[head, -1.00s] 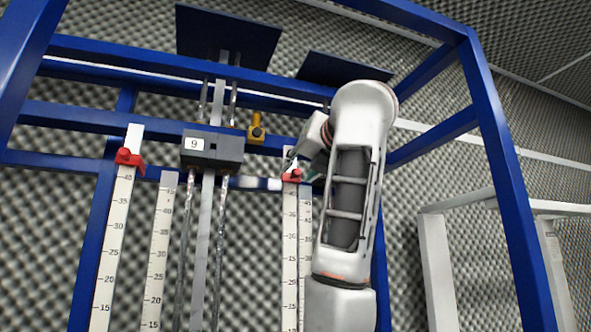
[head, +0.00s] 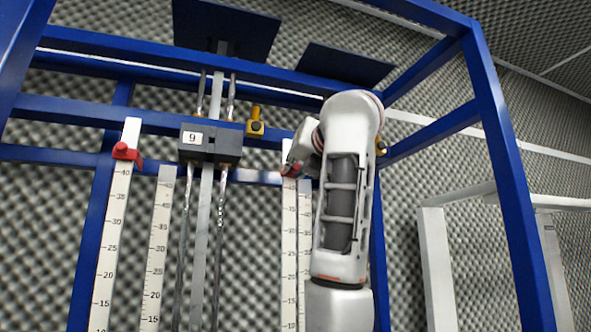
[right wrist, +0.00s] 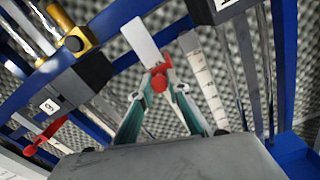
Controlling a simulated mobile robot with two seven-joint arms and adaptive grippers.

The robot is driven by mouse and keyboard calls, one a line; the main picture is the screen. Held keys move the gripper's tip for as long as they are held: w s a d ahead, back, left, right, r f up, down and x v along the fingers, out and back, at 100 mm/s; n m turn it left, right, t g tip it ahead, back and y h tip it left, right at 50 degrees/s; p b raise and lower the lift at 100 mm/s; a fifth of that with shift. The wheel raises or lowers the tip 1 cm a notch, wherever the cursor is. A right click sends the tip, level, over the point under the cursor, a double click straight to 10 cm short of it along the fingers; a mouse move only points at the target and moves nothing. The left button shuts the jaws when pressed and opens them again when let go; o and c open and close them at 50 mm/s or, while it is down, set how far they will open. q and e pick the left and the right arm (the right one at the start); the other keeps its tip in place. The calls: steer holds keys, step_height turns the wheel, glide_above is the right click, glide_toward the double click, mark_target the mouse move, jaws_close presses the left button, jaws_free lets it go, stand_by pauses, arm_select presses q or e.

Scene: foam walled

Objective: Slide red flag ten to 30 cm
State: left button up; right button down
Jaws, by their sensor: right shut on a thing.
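One red flag (head: 289,171) sits near the top of the white ruler (head: 289,230) right of the middle, just above its 40 mark in the head view. My right gripper (head: 295,162) is at this flag, partly hidden by its own wrist. In the right wrist view, the teal fingers of my right gripper (right wrist: 160,90) are closed around the red flag (right wrist: 160,80). A white ruler end shows beyond it. A second red flag (head: 127,152) sits high on the left ruler (head: 115,220), above 40. My left gripper is not in view.
A dark carriage block labelled 9 (head: 210,144) rides on metal rods between the rulers. A yellow fitting (head: 255,123) is on the blue frame (head: 420,135). Foam walls stand behind. White posts (head: 437,265) stand at right.

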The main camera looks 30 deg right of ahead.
step_height(320, 180, down, 5)
steer(key=b, duration=0.4)
steer(key=shift+w+r, duration=0.1)
steer(key=shift+r, duration=0.1)
step_height(320, 180, down, 7)
steer(key=b, duration=0.5)
steer(key=shift+w, duration=0.1)
step_height(320, 180, down, 3)
steer(key=shift+r+b, duration=0.1)
steer(key=shift+b, duration=0.4)
steer(key=shift+f, duration=0.45)
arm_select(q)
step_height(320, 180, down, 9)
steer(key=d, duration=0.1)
arm_select(e)
steer(key=shift+f, duration=0.1)
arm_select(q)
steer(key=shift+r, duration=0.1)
arm_select(e)
steer(key=c, duration=2.1)
jaws_free()
steer(key=shift+f, duration=0.1)
steer(key=shift+c, duration=0.2)
steer(key=shift+o, duration=1.2)
steer(key=shift+s, duration=0.2)
